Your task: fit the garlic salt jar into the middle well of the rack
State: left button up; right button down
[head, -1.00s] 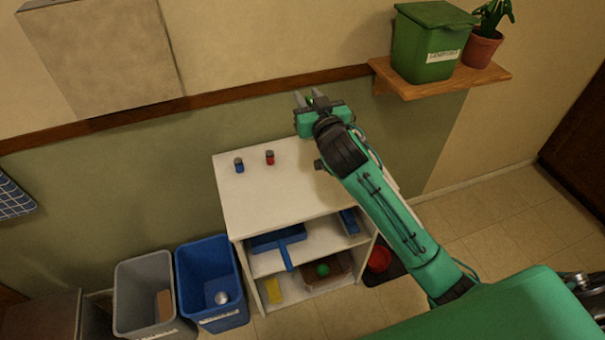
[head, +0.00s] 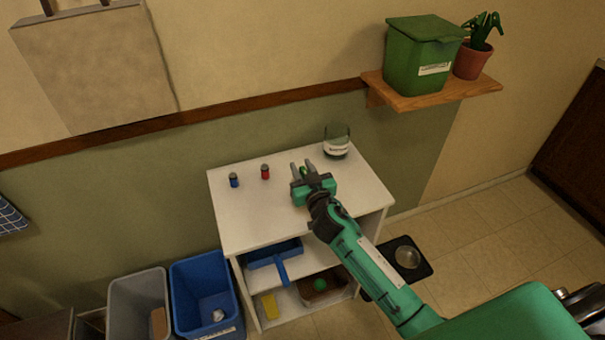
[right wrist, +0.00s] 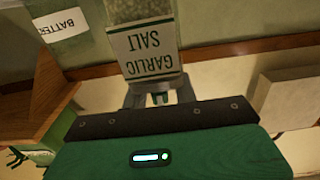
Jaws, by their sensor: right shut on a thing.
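My right gripper (head: 305,168) is over the white cabinet's top, pointing toward the wall. It is shut on the garlic salt jar (right wrist: 148,45), whose label reads upside down in the right wrist view. In the head view only a small green bit of the jar shows between the fingers. A small blue jar (head: 234,181) and a small red jar (head: 265,172) stand on the cabinet top left of the gripper. I cannot make out a rack or its wells. My left gripper is out of view.
A labelled glass container (head: 336,146) stands at the back right of the cabinet top (head: 245,220). The front left of the top is clear. A wall shelf (head: 440,91) holds a green bin (head: 418,55) and a potted plant (head: 472,60).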

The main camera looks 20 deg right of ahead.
jog(key=shift+f, duration=0.75)
jog(key=shift+f, duration=0.15)
jog(key=c, duration=1.1)
grip_release()
